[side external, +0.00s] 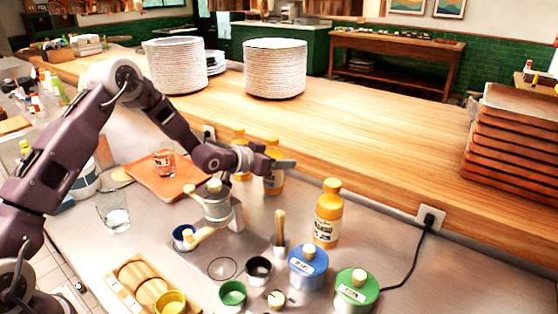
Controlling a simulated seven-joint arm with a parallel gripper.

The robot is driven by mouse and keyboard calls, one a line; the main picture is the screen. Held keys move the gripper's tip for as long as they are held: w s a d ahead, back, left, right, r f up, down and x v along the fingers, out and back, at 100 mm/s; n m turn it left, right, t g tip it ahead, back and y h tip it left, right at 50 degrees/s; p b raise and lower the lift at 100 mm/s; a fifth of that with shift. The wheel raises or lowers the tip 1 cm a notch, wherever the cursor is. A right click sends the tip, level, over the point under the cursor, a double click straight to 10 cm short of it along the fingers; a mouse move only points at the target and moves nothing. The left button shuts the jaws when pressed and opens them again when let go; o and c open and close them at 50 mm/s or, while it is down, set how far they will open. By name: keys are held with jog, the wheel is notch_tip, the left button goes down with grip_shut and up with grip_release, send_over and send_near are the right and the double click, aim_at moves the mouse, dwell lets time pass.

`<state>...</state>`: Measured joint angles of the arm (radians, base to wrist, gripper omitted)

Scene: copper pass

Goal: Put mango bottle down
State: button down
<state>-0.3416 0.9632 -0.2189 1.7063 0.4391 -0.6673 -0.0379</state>
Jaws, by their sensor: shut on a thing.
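My gripper (281,164) is at the back of the steel counter, by the wooden ledge. It is shut on an orange bottle (273,184), with the jaws across its upper part. The bottle looks upright; whether its base touches the counter I cannot tell. A second orange bottle (239,135) stands just behind and to the left, partly hidden by my wrist. A third orange bottle (328,214) with a pale label stands upright to the right, apart from my gripper. The labels are too small to read, so I cannot tell flavours.
A grey grinder-like device (218,208) stands in front of my gripper. A wooden-handled tool (280,230), a blue canister (307,268) and a green canister (355,292) stand nearby. A glass (164,162) sits on an orange board (160,184). Plate stacks (275,70) stand on the ledge.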

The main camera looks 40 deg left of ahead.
jog(key=c, duration=0.6)
grip_release()
jog(key=shift+f, duration=0.15)
jog(key=shift+o, duration=0.2)
